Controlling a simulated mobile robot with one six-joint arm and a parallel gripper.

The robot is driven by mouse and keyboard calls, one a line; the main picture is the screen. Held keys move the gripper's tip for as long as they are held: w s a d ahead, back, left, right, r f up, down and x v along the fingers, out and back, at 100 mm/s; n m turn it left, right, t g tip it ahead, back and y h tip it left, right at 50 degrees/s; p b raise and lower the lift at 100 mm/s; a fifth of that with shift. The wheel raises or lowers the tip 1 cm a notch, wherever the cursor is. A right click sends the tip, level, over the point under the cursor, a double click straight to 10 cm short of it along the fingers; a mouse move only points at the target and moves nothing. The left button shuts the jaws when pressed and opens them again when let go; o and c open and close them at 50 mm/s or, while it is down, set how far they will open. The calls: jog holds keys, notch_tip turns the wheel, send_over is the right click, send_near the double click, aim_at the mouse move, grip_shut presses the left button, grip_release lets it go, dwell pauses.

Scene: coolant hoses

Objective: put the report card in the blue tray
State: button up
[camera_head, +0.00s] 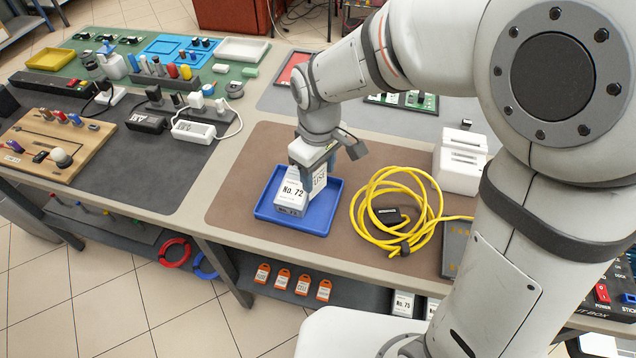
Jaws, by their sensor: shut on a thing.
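The blue tray (328,207) lies on the brown mat, left of a yellow coil. A white card (291,195) marked "No. 72" is at the tray, low over its floor or resting on it; I cannot tell which. A white face with partly hidden lettering shows just right of it, and I cannot tell if it is the same piece. My gripper (314,166) points down over the tray, shut on the white card at its top. The fingertips are partly hidden by the card and my wrist.
A yellow hose (399,215) lies coiled right of the tray, with a white device (460,162) behind it. Orange tags (283,279) and a white "No. 75" piece (402,303) are below the table edge. The mat left of the tray is clear.

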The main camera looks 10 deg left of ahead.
jog(key=shift+s+f, duration=0.15)
jog(key=shift+f, duration=1.8)
jog(key=shift+f, duration=0.2)
jog(key=o, duration=0.9)
jog(key=shift+r, duration=0.1)
notch_tip(320, 180, up, 12)
jog(key=shift+r+p, duration=0.15)
jog(key=shift+p, duration=0.25)
jog(key=s+d+m, duration=0.2)
jog(key=d+m, duration=0.2)
jog(key=d, duration=0.4)
jog(key=s+d+m+t, duration=0.1)
jog(key=s+d+m, duration=0.2)
jog(key=d, duration=0.4)
jog(key=s+d+m+t, duration=0.1)
jog(key=s+d+m, duration=0.1)
jog(key=d+m, duration=0.3)
jog(key=shift+s+d, duration=0.2)
jog(key=shift+d, duration=0.7)
jog(key=shift+s+d, duration=0.2)
jog(key=shift+d, duration=0.7)
